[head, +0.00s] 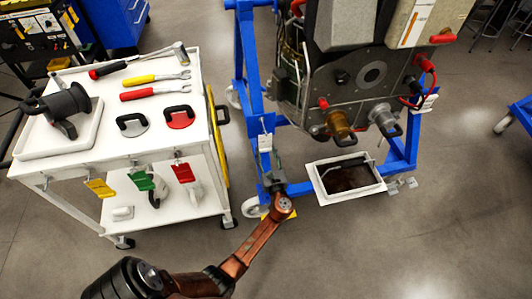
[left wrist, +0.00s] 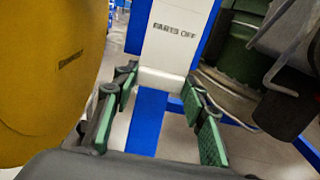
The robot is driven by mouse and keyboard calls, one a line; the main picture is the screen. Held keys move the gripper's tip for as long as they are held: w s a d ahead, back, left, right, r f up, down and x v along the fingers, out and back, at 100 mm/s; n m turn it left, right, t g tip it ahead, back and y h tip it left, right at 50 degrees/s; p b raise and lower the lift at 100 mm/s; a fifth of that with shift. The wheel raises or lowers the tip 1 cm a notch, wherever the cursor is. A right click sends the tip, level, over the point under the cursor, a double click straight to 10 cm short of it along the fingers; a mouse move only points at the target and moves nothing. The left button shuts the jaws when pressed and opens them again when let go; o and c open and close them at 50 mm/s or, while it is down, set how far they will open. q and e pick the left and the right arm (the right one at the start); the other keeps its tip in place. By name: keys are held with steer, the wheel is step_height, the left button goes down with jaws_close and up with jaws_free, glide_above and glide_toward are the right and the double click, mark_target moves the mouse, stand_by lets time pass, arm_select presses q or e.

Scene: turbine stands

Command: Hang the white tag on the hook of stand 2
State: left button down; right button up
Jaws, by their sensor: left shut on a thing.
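The white tag (head: 265,143) is upright against the left post of the blue stand (head: 247,75). The left wrist view shows the tag (left wrist: 172,38) close up, with "PARTS OFF" on it. My left gripper (head: 272,172) is shut on the tag's lower end. No stand number is readable. My right gripper is not in view.
A white cart (head: 150,150) with tools stands at left; yellow (head: 99,188), green (head: 142,181) and red (head: 183,172) tags hang along its front. An engine (head: 360,75) fills the stand above a white tray (head: 318,184). A large yellow surface (left wrist: 50,75) is close beside my left wrist camera.

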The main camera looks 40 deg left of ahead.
arm_select(q)
steer(key=shift+w, duration=0.1)
stand_by(0.3)
steer(key=c, duration=1.1)
jaws_free()
steer(key=shift+o, duration=0.7)
steer(key=p+v, duration=0.2)
steer(key=v, duration=0.5)
